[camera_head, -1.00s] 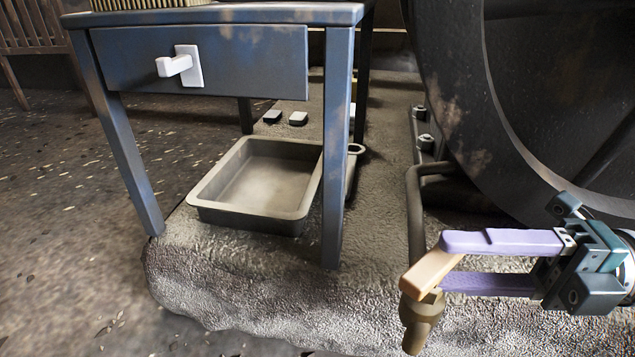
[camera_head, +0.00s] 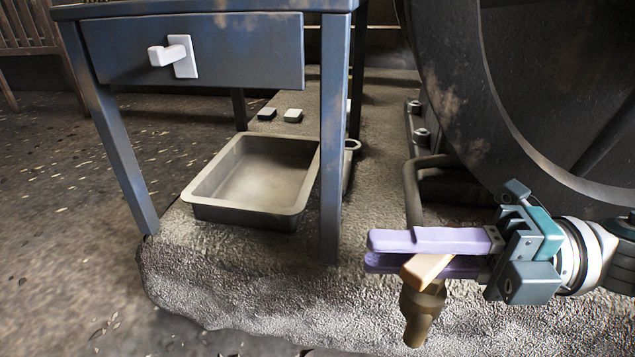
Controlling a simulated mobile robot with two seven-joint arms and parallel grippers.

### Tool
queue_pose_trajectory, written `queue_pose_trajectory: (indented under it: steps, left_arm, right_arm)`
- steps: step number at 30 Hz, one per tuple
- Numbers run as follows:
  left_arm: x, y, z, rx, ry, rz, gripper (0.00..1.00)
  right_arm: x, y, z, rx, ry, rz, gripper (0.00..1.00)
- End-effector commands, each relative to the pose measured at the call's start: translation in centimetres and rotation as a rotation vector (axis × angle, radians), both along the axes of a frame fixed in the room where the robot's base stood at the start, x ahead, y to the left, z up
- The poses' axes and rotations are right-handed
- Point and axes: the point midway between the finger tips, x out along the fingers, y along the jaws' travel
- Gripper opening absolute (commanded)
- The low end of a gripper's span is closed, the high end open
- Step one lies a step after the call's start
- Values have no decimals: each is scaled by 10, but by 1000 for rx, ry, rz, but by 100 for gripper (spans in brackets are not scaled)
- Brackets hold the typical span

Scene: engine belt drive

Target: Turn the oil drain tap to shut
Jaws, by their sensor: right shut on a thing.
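The oil drain tap is at the lower right of the head view, with a dull brass body (camera_head: 422,312) and a tan lever handle (camera_head: 427,270). My right gripper (camera_head: 385,252) comes in from the right with two long purple fingers. The fingers are closed around the tan handle, one finger above and behind it and one beside it. The fingertips reach past the handle to the left. The brass spout points down below the fingers. A dark pipe (camera_head: 412,195) rises behind the tap. My left gripper is not in view.
A blue-grey table with a white-handled drawer (camera_head: 230,75) stands at the left. A grey tray (camera_head: 205,210) sits on the rough ground beneath it. A large dark wheel (camera_head: 465,110) fills the upper right.

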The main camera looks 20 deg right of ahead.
Motion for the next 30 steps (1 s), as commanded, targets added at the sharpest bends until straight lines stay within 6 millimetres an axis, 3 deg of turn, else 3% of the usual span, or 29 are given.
queue_pose_trajectory:
  steps: [3,19,30]
  left_arm:
    - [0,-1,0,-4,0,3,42]
    - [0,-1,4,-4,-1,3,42]
    - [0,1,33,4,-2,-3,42]
  right_arm:
    - [0,0,0,0,0,0,0]
    - [0,0,1,0,1,-16,0]
    - [4,-3,5,3,7,-212,0]
